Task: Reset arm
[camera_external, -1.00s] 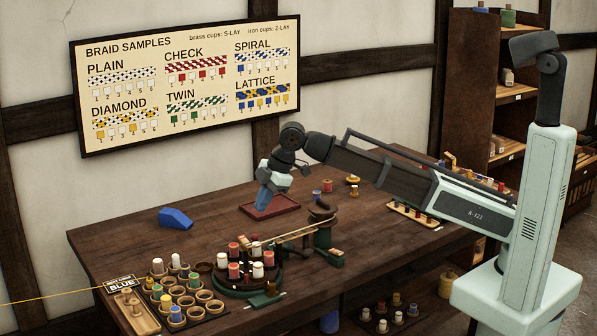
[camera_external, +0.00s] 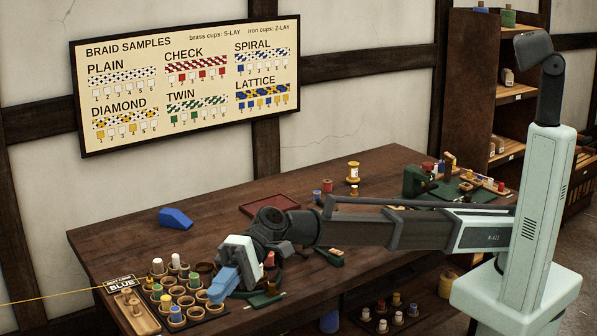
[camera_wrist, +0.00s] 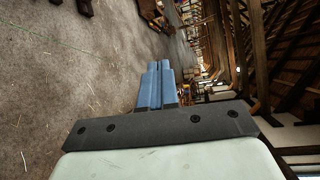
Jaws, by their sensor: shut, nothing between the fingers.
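My gripper (camera_external: 221,286) is at the front left of the table (camera_external: 250,182) in the external view, its blue fingers pointing down and left beside the right edge of the cup tray. The fingers are shut and empty. In the wrist view the blue fingers (camera_wrist: 157,85) lie side by side, with grey floor and the room beyond them. My forearm and wrist hide most of the round bobbin stand behind them.
A tray of cups with several bobbins (camera_external: 157,266) stands at the front left, beside a wooden tray (camera_external: 138,316). A blue block (camera_external: 175,217) and a red tray (camera_external: 270,204) lie further back. A green device (camera_external: 420,181) stands at the back right.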

